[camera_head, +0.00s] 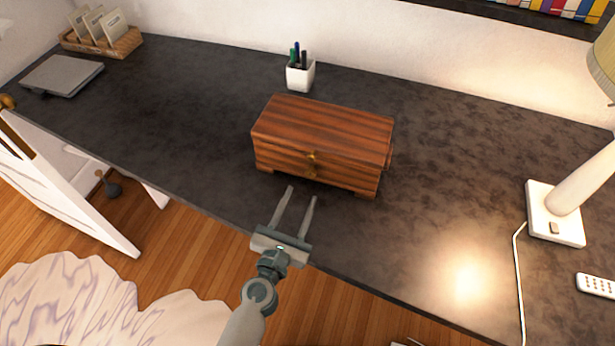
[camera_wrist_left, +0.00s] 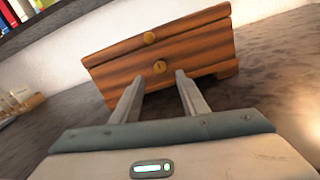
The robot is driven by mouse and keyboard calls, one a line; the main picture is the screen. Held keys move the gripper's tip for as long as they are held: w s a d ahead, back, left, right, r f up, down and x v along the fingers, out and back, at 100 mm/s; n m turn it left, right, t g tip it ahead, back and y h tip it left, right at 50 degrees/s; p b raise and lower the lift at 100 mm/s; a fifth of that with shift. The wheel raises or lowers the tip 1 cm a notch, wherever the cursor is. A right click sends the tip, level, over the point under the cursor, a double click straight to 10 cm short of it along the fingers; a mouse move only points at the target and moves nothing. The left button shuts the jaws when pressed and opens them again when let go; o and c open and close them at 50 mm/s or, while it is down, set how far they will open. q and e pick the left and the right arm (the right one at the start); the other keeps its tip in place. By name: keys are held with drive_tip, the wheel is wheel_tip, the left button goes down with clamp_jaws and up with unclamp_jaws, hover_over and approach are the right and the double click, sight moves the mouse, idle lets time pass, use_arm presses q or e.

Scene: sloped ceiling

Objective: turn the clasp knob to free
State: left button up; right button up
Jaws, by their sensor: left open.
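A striped brown wooden box (camera_head: 325,133) with its lid down stands on the dark desk in the head view. A small brass clasp knob (camera_head: 311,157) sits on its front near the lid edge. In the left wrist view the box (camera_wrist_left: 205,52) shows with the brass clasp knob (camera_wrist_left: 150,38) and a round brass plate (camera_wrist_left: 159,67) below it. My left gripper (camera_head: 302,193) is open and empty, in front of the box, its fingers pointing toward the front. The fingertips are apart from the knob. My right gripper is not in view.
The dark desk (camera_head: 430,150) is clear around the box. A white pen cup (camera_head: 300,76) stands behind it. A white lamp base (camera_head: 553,213) with a cord is at the right. A grey closed laptop-like slab (camera_head: 62,75) lies at the far left.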

sight(310, 175)
use_arm(q)
drive_tip(key=x, duration=0.6)
drive_tip(key=shift+w+d+p, duration=0.1)
drive_tip(key=shift+w+p, duration=0.2)
drive_tip(key=shift+w, duration=0.1)
clamp_jaws()
